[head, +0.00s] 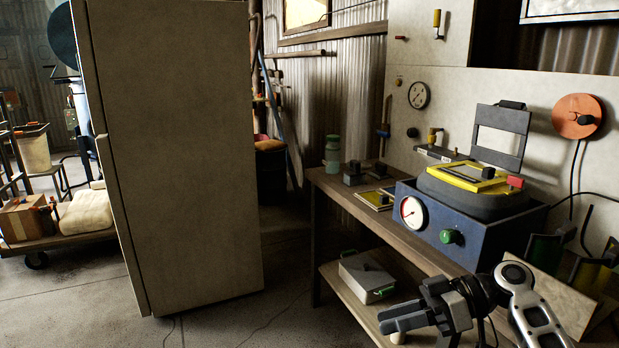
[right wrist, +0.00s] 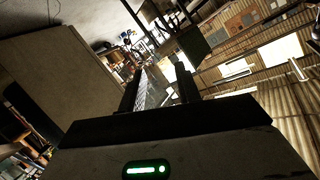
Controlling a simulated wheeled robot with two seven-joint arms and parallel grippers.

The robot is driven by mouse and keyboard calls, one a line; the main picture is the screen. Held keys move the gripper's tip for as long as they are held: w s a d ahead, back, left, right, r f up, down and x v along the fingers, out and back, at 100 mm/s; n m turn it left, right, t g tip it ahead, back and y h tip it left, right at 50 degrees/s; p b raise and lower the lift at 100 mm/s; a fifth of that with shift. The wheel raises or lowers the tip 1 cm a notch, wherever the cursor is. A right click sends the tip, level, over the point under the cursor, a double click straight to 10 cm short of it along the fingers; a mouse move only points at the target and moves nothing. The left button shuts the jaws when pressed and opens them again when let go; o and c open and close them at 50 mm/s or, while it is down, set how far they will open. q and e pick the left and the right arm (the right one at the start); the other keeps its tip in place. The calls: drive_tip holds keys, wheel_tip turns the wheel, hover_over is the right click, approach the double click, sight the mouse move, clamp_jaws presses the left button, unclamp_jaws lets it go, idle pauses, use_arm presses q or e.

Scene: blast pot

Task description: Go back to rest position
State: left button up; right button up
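My right gripper (head: 408,306) is at the lower right of the head view, in front of the wooden workbench. Its two dark fingers stand apart with nothing visible between them. In the right wrist view the fingers (right wrist: 158,88) are also spread, with only background between them. The blast pot unit (head: 468,228), a blue box with a gauge, a green knob and a yellow-framed lid, sits on the bench beyond the gripper and apart from it. My left gripper is not in view.
The bench (head: 345,190) has a lower shelf holding a grey case (head: 367,275). A tall grey cabinet (head: 180,150) stands at the left centre. A cart (head: 60,240) with a box is farther left. The floor (head: 265,320) between cabinet and bench is clear.

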drive_tip(key=w+d+f+m+t+h, duration=0.2)
drive_tip(key=w+d+m+t+h, duration=0.25)
drive_tip(key=w+d, duration=0.2)
drive_tip(key=w+d+f+m+t+h, duration=0.35)
drive_tip(key=w+d+t+h, duration=0.25)
drive_tip(key=w, duration=0.2)
drive_tip(key=w+d+r+m+t+h, duration=0.2)
drive_tip(key=w+d+r+t+h, duration=0.3)
drive_tip(key=d+r, duration=0.4)
drive_tip(key=s+a+f+n+g+y, duration=0.1)
drive_tip(key=s+a+f, duration=0.5)
drive_tip(key=s+f, duration=0.35)
drive_tip(key=s+a+f+g+y, duration=0.1)
drive_tip(key=s+a+f+y, duration=0.1)
drive_tip(key=s+a+f, duration=0.65)
drive_tip(key=s+a+f+g, duration=0.1)
drive_tip(key=s+a+f, duration=0.2)
drive_tip(key=s, duration=0.7)
drive_tip(key=s+a+f+m+g+y, duration=0.1)
drive_tip(key=s+a+f+g, duration=0.1)
drive_tip(key=s, duration=0.9)
wheel_tip(320, 180, down, 2)
drive_tip(key=shift+s+a+f, duration=0.25)
drive_tip(key=shift+a, duration=0.55)
